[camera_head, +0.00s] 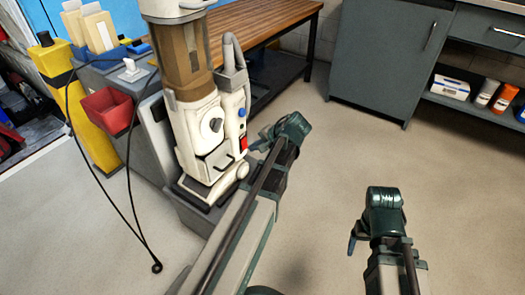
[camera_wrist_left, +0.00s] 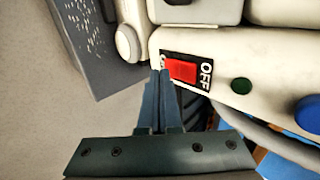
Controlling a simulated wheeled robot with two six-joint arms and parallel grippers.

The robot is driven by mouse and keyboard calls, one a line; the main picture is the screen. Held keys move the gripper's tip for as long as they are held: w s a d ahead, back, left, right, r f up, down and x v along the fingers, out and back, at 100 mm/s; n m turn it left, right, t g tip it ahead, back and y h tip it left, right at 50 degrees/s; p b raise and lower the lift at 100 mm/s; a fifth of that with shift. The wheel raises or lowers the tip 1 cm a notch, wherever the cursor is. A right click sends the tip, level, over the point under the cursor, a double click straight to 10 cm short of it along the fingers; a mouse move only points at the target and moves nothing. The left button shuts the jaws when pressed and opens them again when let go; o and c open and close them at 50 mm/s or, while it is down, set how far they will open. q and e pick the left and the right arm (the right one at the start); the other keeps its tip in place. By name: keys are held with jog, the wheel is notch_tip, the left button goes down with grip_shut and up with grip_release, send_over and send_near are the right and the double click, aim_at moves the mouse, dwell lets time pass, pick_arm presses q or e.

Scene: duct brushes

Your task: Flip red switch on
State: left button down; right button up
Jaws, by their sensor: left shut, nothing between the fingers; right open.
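The white machine (camera_head: 208,125) has a red rocker switch (camera_head: 244,143) on its front. In the left wrist view the red switch (camera_wrist_left: 182,71) sits in a black plate, with "OFF" printed at its right end and a label at its left end partly hidden by my fingertips. My left gripper (camera_wrist_left: 161,74) is shut and empty, its tips at the left end of the switch; I cannot tell whether they touch it. In the head view my left gripper (camera_head: 257,143) is just right of the switch. My right gripper (camera_head: 355,238) is open and empty, over the floor.
A blue knob (camera_wrist_left: 308,113) and a green button (camera_wrist_left: 241,86) are right of the switch. A cable hangs below them. A red bin (camera_head: 107,110) and a yellow post (camera_head: 85,115) stand left of the machine. A wooden bench (camera_head: 262,25) stands behind; floor on the right is clear.

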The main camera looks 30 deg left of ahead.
pick_arm(q)
jog(key=shift+a, duration=0.45)
jog(key=shift+a+f, duration=0.1)
jog(key=shift+a, duration=0.05)
dwell(0.3)
jog(key=shift+r+p, duration=0.75)
jog(key=shift+r, duration=0.1)
